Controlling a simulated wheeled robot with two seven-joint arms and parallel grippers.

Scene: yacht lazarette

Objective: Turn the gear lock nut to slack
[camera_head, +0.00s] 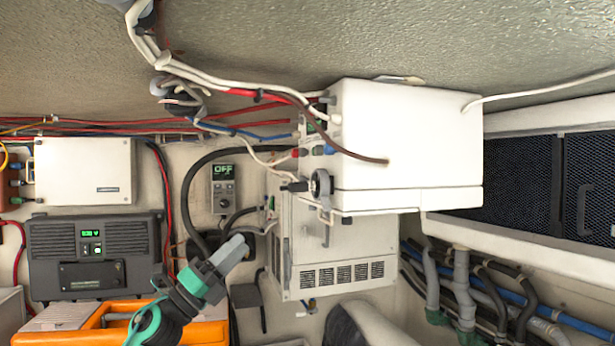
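I cannot tell for sure which part is the gear lock nut. A round grey knob-like fitting (320,184) with a metal bracket hanging below it sits on the left side of the white box (405,140), and it may be that nut. My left gripper (236,250) comes up from the bottom left, grey at the tip with teal and black parts behind. It is below and left of the round fitting and apart from it. The gap between its fingers is not clear, and I see nothing held. My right gripper is out of view.
Loose cables and hoses (190,205) run close to my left gripper. A small "OFF" display panel (224,187) is above it. A dark charger unit (95,255) and an orange case (205,330) are at left. A vented white unit (345,255) sits under the white box.

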